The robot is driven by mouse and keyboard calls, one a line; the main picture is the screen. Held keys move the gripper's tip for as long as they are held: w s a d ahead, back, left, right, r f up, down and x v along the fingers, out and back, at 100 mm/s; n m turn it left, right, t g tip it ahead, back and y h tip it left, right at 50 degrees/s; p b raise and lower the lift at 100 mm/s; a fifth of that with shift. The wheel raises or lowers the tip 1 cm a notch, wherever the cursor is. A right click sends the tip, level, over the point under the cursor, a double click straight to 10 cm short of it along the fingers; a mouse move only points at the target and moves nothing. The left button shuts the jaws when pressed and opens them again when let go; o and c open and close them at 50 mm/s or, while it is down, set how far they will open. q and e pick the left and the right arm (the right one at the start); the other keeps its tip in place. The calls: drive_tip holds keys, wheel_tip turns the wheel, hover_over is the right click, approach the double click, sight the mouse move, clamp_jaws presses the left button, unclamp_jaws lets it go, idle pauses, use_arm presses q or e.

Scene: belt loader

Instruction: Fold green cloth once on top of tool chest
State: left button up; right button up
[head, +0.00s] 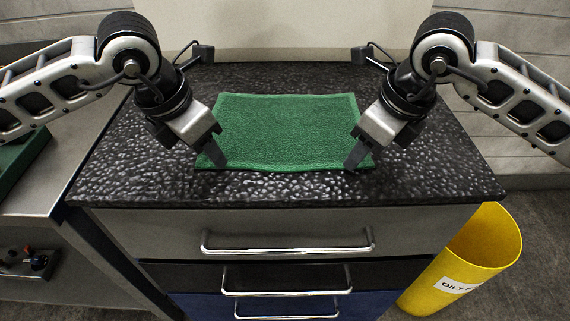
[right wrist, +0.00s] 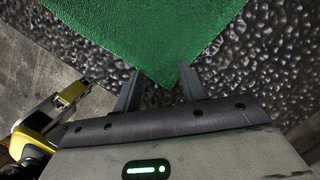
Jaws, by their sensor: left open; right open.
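The green cloth (head: 288,128) lies flat and spread out on the black textured top of the tool chest (head: 300,189). My left gripper (head: 216,160) is at the cloth's near left corner. My right gripper (head: 356,160) is at its near right corner. In the right wrist view the cloth (right wrist: 150,35) points a corner between the two open fingers of my right gripper (right wrist: 158,92). The fingers stand apart on either side of that corner. Whether the left fingers touch the cloth is hard to tell.
The chest has drawers with metal handles (head: 287,249) below the top. A yellow bin (head: 462,262) stands on the floor at the right. A grey bench (head: 50,172) with a green item (head: 22,158) is at the left. The top in front of the cloth is clear.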

use_arm(q)
drive_tip(key=shift+f, duration=0.1)
use_arm(e)
drive_tip(key=shift+f, duration=0.15)
use_arm(q)
drive_tip(key=shift+f, duration=0.2)
use_arm(e)
drive_tip(key=shift+f, duration=0.15)
use_arm(q)
drive_tip(key=shift+c, duration=0.3)
use_arm(e)
drive_tip(key=shift+c, duration=0.3)
use_arm(q)
drive_tip(key=shift+f, duration=0.1)
clamp_jaws()
use_arm(e)
drive_tip(key=shift+f, duration=0.1)
clamp_jaws()
